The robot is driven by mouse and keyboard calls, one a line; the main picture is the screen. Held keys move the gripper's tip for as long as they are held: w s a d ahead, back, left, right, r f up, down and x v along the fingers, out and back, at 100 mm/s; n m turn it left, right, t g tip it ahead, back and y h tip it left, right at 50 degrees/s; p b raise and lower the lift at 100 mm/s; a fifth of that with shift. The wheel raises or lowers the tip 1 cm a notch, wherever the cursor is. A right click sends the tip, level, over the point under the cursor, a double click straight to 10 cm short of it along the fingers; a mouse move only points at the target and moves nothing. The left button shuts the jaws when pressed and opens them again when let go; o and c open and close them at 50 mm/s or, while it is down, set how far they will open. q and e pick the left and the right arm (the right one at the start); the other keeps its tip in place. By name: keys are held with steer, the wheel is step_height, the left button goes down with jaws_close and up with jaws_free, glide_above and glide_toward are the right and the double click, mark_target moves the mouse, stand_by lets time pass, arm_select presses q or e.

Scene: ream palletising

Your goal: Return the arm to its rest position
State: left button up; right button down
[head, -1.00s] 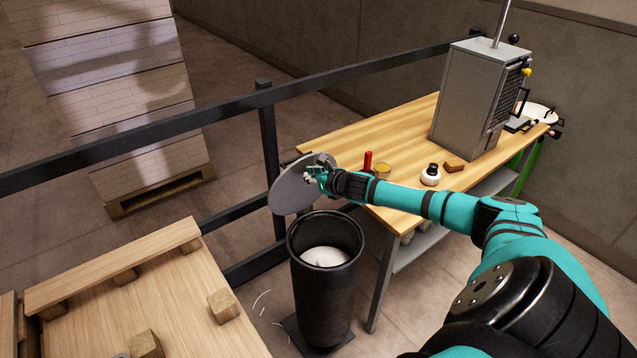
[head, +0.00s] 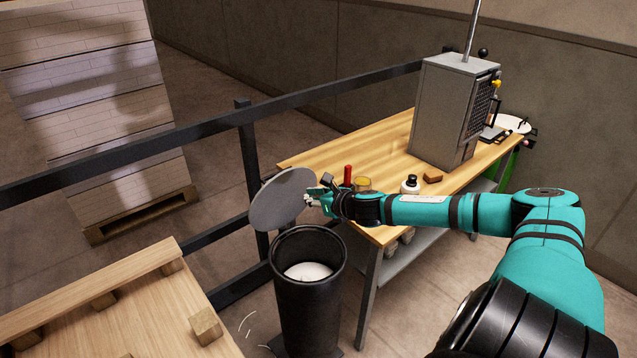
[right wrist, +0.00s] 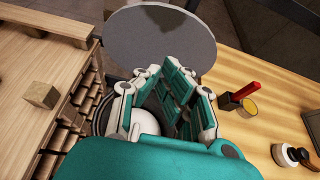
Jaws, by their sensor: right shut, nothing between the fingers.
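My right gripper (head: 312,201) is shut and empty, at the right edge of a round grey disc (head: 279,204) in the head view. I cannot tell whether it touches the disc. In the right wrist view its fingers (right wrist: 163,82) are drawn together, with the disc (right wrist: 160,38) beyond them. The right arm reaches across the front of the wooden workbench (head: 385,150). A black cylindrical bin (head: 308,318) stands below the gripper, with something white (head: 308,271) inside. My left gripper is not in view.
A grey machine (head: 440,113) stands on the bench. A red upright item (head: 347,175), a white-and-black bottle (head: 410,186) and a brown block (head: 433,176) lie near the arm. A dark rail (head: 200,135) runs behind. A wooden pallet (head: 130,310) is at lower left.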

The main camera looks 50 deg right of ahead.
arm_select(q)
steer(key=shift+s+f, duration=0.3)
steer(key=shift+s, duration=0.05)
arm_select(e)
steer(key=v, duration=0.3)
steer(key=shift+a+r, duration=0.15)
steer(key=shift+r, duration=0.3)
